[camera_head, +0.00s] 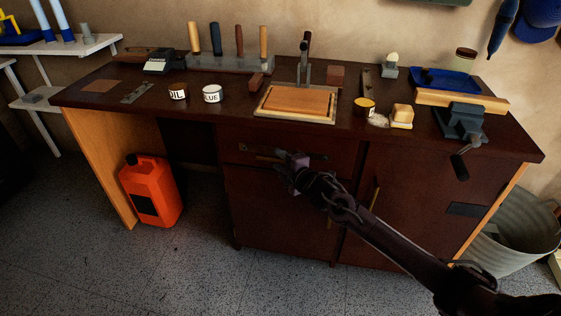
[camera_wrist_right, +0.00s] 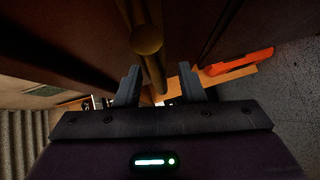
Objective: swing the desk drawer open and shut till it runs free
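The desk drawer (camera_head: 325,143) is the dark brown front under the middle of the desk top, and it looks flush or nearly so. Its brass handle (camera_head: 258,150) runs across it, partly hidden by my right gripper (camera_head: 287,166). In the right wrist view, a brass bar with a rounded end (camera_wrist_right: 147,40) runs between and beyond the spread fingers of my right gripper (camera_wrist_right: 158,87). The fingers stand apart with gaps at the bar, so no grip shows. My left gripper is not in view.
The dark desk top (camera_head: 225,117) carries tools, tins, a wooden board (camera_head: 296,103) and a vise (camera_head: 464,123). A cupboard door (camera_head: 415,190) is right of the drawer. An orange can (camera_head: 152,190) stands below left, and a metal tub (camera_head: 515,240) at right.

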